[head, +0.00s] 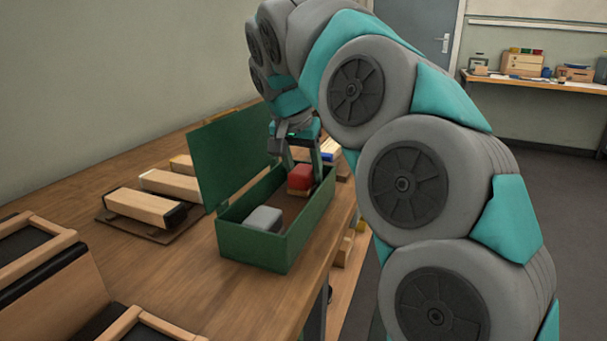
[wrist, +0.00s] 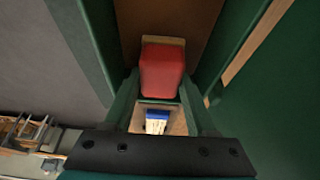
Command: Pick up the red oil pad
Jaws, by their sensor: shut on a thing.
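The red oil pad (head: 300,177) is a red block on a tan base. It is at the far end of the open green box (head: 258,243) in the head view. In the wrist view the red pad (wrist: 162,72) sits between the two fingers. My gripper (head: 302,168) reaches down into the box and is shut on the pad. In the wrist view the fingers (wrist: 160,100) touch its sides. The head view does not clearly show whether the pad is clear of the box floor.
A grey pad (head: 263,219) lies in the near end of the box. The box's raised lid (head: 232,150) stands on the left. Wooden blocks (head: 146,207) lie on the bench left of it. Bare bench top (head: 190,270) is at the front.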

